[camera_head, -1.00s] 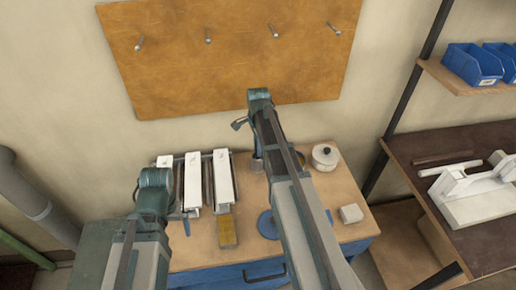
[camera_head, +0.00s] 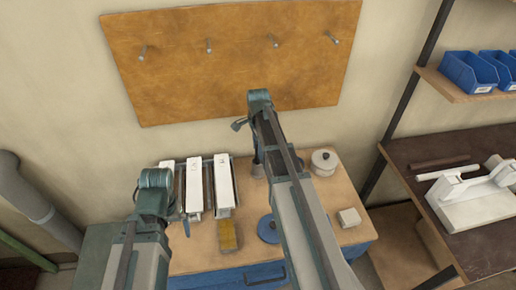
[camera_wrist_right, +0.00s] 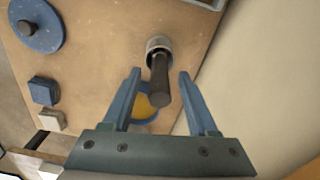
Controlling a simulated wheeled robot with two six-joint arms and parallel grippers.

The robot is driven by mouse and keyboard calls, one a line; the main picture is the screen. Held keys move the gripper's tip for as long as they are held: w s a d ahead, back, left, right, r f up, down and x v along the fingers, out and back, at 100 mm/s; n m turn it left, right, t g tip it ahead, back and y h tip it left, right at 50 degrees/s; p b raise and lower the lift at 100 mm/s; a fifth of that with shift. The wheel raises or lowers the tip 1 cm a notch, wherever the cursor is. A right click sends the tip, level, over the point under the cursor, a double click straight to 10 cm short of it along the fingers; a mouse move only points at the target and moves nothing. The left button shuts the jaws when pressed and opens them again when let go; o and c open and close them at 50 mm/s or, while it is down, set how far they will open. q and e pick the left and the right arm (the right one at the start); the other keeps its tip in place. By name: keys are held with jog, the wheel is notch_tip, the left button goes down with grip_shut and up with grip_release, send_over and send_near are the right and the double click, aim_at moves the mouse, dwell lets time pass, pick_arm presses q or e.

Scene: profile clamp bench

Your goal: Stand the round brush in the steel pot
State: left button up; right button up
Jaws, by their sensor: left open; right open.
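In the right wrist view, the steel pot (camera_wrist_right: 154,43) stands on the wooden bench top. The dark, round handle of the brush (camera_wrist_right: 160,85) rises from it toward the camera; its lower end is hidden inside the pot. My right gripper (camera_wrist_right: 160,75) is open, with one blue finger on each side of the handle and visible gaps between. My left gripper (camera_head: 180,217) is open and empty, left of the yellow block.
White clamp profiles (camera_head: 195,187) and a yellow block (camera_head: 228,236) are at the bench's left. A yellow-centred blue round piece (camera_wrist_right: 144,107) lies near the steel pot.

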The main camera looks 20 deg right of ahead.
notch_tip(320, 180, up, 10)
jog(key=p, duration=0.8)
jog(key=shift+f+p, duration=0.2)
jog(key=shift+p, duration=0.1)
jog(key=s+a+n+h, duration=0.1)
jog(key=s+a+n, duration=1.9)
jog(key=a+n, duration=0.2)
jog(key=a, duration=0.2)
jog(key=shift+a+n, duration=0.3)
jog(key=shift+n, duration=0.1)
